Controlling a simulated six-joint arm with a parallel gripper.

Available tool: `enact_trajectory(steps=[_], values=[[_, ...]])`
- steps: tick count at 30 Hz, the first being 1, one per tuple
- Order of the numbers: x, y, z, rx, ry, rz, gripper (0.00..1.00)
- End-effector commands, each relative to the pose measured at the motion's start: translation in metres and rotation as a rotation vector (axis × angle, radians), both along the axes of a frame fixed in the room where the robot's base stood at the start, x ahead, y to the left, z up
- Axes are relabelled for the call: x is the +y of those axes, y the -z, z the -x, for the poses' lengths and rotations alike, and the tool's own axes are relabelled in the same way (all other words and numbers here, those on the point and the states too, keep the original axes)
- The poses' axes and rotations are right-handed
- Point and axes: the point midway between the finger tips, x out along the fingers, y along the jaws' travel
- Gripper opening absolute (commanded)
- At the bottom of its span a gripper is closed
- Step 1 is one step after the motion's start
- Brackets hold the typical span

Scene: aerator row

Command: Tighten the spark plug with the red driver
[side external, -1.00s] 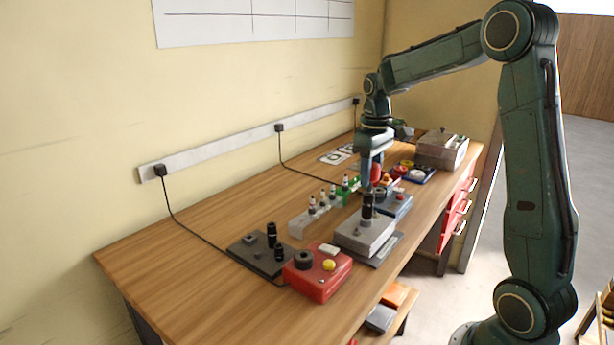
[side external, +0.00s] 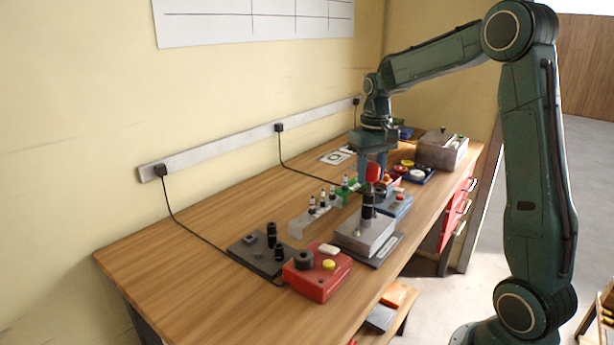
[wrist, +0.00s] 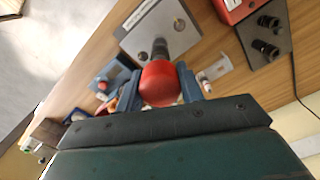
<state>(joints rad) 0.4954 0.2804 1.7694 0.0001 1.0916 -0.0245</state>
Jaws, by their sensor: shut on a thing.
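The red driver (wrist: 160,84) shows as a round red handle between the two blue fingers of my gripper (wrist: 159,91), which is shut on it. In the side view my gripper (side external: 371,173) points down above the grey metal block (side external: 364,236), and a bit of the red handle shows between its fingers. A black cylinder (side external: 368,204) stands upright between the driver and the block's top. It also shows under the handle in the wrist view (wrist: 160,47). The spark plug itself cannot be made out in the block; the driver end seems to cover it.
A rack (side external: 302,224) with several small plugs stands left of the block. A red box with a yellow button (side external: 318,277) and a dark plate with black posts (side external: 259,256) are nearer the camera. A blue-grey box (side external: 396,203) and a grey box (side external: 441,152) stand behind.

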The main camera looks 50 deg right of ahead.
Motion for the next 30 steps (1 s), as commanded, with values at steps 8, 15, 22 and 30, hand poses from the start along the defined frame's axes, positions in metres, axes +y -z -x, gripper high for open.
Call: enact_trajectory(steps=[8,15,22,30], values=[[0.0000,-0.0003,-0.0001,-0.001,0.146,0.000,0.00],[0.0000,-0.0003,-0.0001,-0.001,0.332,0.000,0.00],[-0.0001,-0.0003,-0.0002,-0.001,0.509,0.000,0.00],[-0.0001,-0.0003,-0.0002,-0.001,0.660,0.000,0.00]])
